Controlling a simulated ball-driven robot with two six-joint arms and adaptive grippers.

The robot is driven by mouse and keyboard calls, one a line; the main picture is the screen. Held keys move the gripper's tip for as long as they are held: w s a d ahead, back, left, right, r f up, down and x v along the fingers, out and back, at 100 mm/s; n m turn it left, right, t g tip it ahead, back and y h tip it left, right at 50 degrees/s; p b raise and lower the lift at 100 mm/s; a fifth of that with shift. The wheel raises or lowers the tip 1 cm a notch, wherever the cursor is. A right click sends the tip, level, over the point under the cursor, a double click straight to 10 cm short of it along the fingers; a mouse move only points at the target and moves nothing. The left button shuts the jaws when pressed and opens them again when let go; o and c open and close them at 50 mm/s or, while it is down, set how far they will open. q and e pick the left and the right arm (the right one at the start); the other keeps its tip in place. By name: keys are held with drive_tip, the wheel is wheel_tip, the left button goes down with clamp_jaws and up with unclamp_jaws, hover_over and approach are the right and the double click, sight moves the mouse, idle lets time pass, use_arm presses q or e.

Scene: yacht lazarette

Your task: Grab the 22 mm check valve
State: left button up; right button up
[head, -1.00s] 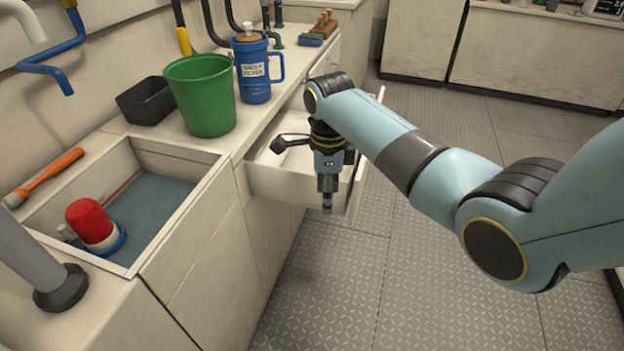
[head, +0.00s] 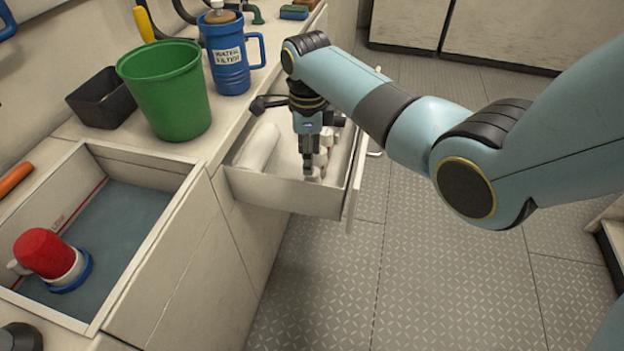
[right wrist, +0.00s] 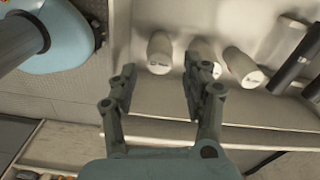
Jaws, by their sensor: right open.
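An open drawer (head: 285,195) holds several white pieces. In the right wrist view, white labelled cylinders stand in a row: one at the left (right wrist: 160,48), one in the middle (right wrist: 203,52) partly behind a finger, one at the right (right wrist: 243,67). Their labels are too small to read, so I cannot tell which is the 22 mm check valve. My right gripper (head: 312,170) points down over the drawer, its tips near the white pieces. In the right wrist view it (right wrist: 160,78) is open and empty, with the left cylinder beyond the gap between its fingers. My left gripper is out of view.
A large white roll-like item (head: 262,146) lies at the drawer's left. On the counter stand a green bucket (head: 165,95), a black bin (head: 100,98) and a blue water filter jug (head: 228,60). Floor right of the drawer is clear.

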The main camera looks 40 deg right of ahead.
sight(312, 179)
wheel_tip(312, 179, down, 2)
drive_tip(key=shift+f, duration=0.25)
drive_tip(key=shift+f+b, duration=0.3)
drive_tip(key=shift+b, duration=0.05)
drive_tip(key=f, duration=0.1)
drive_tip(key=f+b, duration=0.1)
drive_tip(key=f, duration=0.1)
drive_tip(key=shift+s+d+f, duration=0.25)
drive_tip(key=shift+s+f, duration=0.05)
drive_tip(key=shift+f, duration=0.1)
drive_tip(key=shift+f+b, duration=0.4)
drive_tip(key=shift+f, duration=0.15)
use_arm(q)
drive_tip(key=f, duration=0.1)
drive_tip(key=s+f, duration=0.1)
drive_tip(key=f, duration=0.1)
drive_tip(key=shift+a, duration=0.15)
use_arm(e)
drive_tip(key=shift+r, duration=0.1)
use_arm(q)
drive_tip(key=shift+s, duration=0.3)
use_arm(e)
drive_tip(key=c, duration=0.9)
